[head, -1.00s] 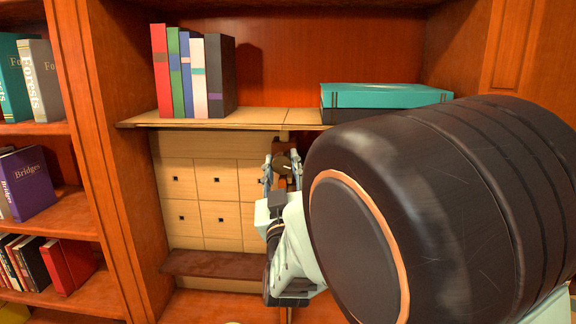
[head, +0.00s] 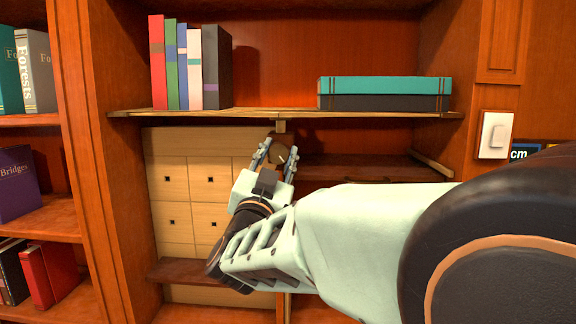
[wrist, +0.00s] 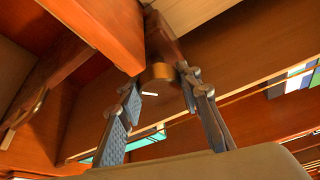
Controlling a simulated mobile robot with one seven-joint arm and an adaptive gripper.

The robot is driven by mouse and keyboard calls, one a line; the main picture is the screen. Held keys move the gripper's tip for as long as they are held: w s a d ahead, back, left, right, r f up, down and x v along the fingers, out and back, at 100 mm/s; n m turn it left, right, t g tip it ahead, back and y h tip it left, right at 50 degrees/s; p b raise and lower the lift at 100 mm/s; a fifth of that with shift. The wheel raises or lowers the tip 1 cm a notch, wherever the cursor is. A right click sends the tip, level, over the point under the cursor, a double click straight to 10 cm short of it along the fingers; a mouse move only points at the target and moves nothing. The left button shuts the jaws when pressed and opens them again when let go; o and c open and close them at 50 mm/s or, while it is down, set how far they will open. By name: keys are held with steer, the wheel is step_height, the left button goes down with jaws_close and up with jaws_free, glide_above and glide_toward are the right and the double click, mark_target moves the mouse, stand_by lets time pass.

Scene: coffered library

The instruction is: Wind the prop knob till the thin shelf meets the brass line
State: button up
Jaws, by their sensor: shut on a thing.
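The thin shelf (head: 275,114) runs across the bay, seen nearly edge-on, carrying books. A prop bracket (head: 281,127) shows under its middle. The round prop knob (head: 279,154) is just below, dark with a brass tone; in the wrist view the knob (wrist: 158,73) looks brass and a short white mark shows beside it. My gripper (head: 277,156) reaches up from below with one finger on each side of the knob, shut on it. The two fingers (wrist: 162,88) also flank it in the wrist view. I cannot make out the brass line for certain.
Upright books (head: 188,70) stand left on the shelf, and a teal book (head: 385,86) lies on a dark one at right. Small drawers (head: 180,190) fill the left below. A dark board (head: 350,167) and pale rail (head: 432,165) are at right. A switch (head: 496,135) is on the right post.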

steer(key=shift+m, duration=0.5)
steer(key=o, duration=1.2)
steer(key=shift+c, duration=0.2)
steer(key=v, duration=0.7)
steer(key=shift+s, duration=0.25)
steer(key=shift+a, duration=0.15)
